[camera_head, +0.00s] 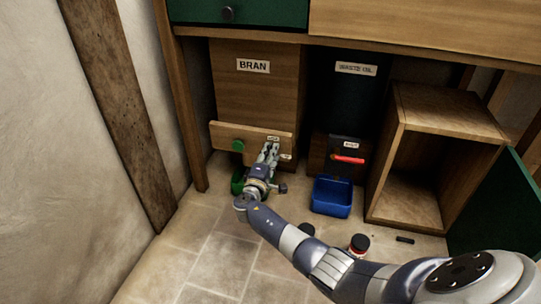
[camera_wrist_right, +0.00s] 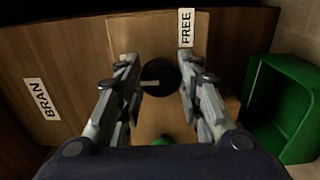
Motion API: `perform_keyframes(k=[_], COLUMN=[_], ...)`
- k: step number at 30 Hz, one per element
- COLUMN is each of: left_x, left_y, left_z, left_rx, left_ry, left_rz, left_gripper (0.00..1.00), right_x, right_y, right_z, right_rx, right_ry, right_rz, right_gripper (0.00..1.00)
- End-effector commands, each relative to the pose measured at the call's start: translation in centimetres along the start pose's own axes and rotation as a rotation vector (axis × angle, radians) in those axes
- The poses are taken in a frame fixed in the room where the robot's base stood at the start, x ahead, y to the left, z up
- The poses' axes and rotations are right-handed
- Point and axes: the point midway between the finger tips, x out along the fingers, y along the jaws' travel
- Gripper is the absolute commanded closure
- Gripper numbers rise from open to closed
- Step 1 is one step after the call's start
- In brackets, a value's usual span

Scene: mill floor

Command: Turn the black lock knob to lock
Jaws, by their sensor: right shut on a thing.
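The black lock knob (camera_wrist_right: 161,77) sits on the wooden front panel (camera_head: 221,133) of the BRAN bin. In the wrist view a pale pointer mark on the knob points left in the picture, toward the left finger. My right gripper (camera_wrist_right: 157,82) is shut on the knob, one finger on each side. In the head view my right gripper (camera_head: 269,153) hides the knob. My left gripper is not in view.
A green knob (camera_head: 238,146) is on the same panel, left of my gripper. A green bin (camera_wrist_right: 284,108) stands below it. To the right are a red handle (camera_head: 348,160), a blue bin (camera_head: 331,197) and an open wooden cabinet (camera_head: 399,154).

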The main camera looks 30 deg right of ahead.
Motion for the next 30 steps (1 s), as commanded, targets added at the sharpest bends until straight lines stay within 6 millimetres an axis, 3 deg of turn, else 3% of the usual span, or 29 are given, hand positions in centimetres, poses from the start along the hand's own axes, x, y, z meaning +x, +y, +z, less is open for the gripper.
perform_keyframes(k=[3,4,6,7,19,30], left_x=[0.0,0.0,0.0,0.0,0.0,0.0], left_y=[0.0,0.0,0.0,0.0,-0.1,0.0], left_z=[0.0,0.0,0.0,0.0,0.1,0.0], left_rx=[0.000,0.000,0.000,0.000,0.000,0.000], left_ry=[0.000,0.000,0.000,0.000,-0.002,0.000], left_rz=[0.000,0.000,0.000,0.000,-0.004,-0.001], left_gripper=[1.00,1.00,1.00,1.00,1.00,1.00], right_x=[0.1,0.1,0.1,0.1,-0.5,-5.8], right_y=[0.2,0.2,0.2,0.1,0.0,-0.1], right_z=[-0.1,-0.1,-0.1,-0.1,-0.1,-0.1], right_rx=[0.001,0.001,0.002,0.002,0.002,0.003], right_ry=[0.003,0.003,0.002,0.002,0.002,0.003], right_rz=[0.002,0.002,0.002,0.002,0.000,-0.001], right_gripper=[0.90,0.64,0.48,0.46,0.46,0.46])
